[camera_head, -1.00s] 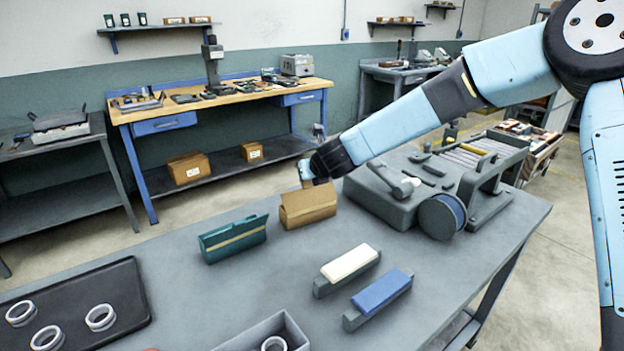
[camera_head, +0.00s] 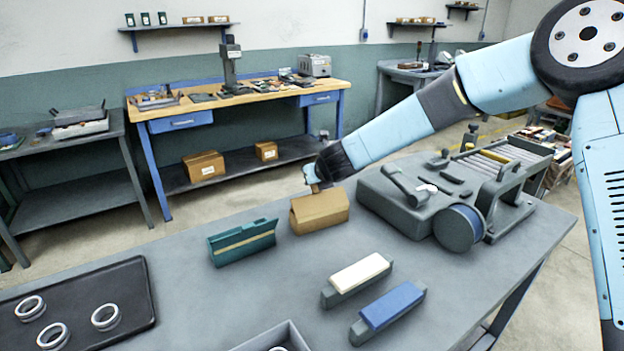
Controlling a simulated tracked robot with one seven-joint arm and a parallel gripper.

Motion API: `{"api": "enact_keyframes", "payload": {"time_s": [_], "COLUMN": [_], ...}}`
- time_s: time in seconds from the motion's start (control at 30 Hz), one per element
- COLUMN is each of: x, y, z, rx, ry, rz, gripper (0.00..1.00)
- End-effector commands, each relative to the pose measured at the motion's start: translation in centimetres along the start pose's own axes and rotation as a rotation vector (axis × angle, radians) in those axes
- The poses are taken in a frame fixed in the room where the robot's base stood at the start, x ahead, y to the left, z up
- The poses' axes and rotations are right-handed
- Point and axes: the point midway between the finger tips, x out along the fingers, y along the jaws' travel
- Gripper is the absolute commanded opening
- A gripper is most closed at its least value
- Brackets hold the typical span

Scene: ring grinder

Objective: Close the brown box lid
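The brown box (camera_head: 320,214) stands on the grey workbench, in the middle of the head view. Its top now shows as a smooth sloping brown face, and no open gap shows along its front. The lid appears to lie down over the box, but I cannot tell whether it is fully shut. My gripper (camera_head: 313,184) is at the far left upper edge of the box, close to the lid or touching it. Its fingers are small and partly hidden, so I cannot tell whether they are open or shut.
A teal box (camera_head: 242,243) with a tan strip stands just left. White (camera_head: 362,272) and blue (camera_head: 392,305) blocks on grey bases lie in front. The grey grinder (camera_head: 410,200) is close on the right. A black tray (camera_head: 120,282) with rings is at the left.

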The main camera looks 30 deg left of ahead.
Motion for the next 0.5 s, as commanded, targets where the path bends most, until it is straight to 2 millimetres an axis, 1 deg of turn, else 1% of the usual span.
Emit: {"api": "enact_keyframes", "payload": {"time_s": [0.5], "x": [0.2], "y": [1.5], "z": [-0.2], "rx": [-0.009], "ry": [0.028], "rz": [0.011], "gripper": [0.0]}}
